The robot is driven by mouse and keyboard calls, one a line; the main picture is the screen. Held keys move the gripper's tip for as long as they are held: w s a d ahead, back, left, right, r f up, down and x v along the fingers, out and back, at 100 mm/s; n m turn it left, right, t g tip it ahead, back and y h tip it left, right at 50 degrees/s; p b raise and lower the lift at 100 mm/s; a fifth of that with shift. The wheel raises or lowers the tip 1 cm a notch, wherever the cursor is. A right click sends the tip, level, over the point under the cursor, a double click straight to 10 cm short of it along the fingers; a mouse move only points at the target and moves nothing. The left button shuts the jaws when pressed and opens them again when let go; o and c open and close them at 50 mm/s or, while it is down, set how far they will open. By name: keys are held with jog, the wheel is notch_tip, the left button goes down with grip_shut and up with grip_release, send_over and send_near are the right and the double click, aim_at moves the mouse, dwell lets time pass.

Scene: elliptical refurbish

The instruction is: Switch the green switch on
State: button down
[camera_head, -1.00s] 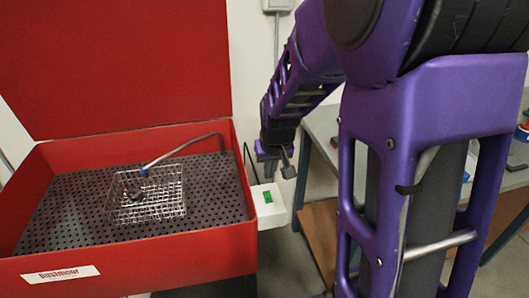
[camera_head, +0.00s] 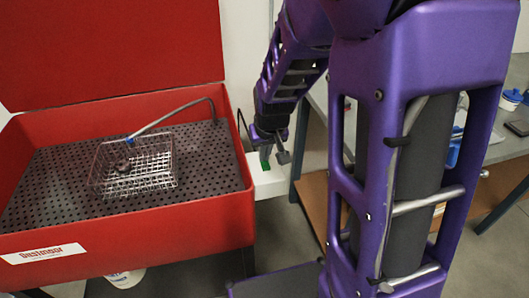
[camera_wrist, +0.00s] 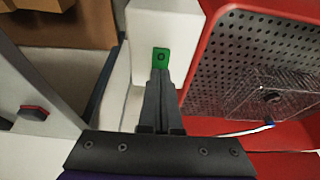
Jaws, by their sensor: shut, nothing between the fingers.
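The green switch (camera_head: 265,160) sits on a white box (camera_head: 275,182) fixed beside the right wall of the red parts washer. In the wrist view the green switch (camera_wrist: 160,57) shows a dark round mark and lies just beyond my fingertips. My gripper (camera_head: 268,158) is shut and empty, pointing down right at the switch and hiding part of it in the head view. In the wrist view the closed fingers (camera_wrist: 158,75) reach the near edge of the switch. I cannot tell whether they touch it.
The red parts washer (camera_head: 150,225) holds a wire basket (camera_head: 105,165) and a bent hose (camera_head: 170,118), with its lid raised. A grey workbench (camera_head: 312,150) stands to the right. A white bottle (camera_head: 126,278) is below the washer.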

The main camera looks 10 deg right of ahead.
jog(key=shift+w, duration=0.1)
jog(key=shift+f+g+p, duration=0.1)
jog(key=shift+g+p, duration=0.3)
jog(key=shift+p, duration=0.15)
jog(key=shift+f, duration=0.15)
jog(key=shift+s+b, duration=0.3)
jog(key=shift+s, duration=0.55)
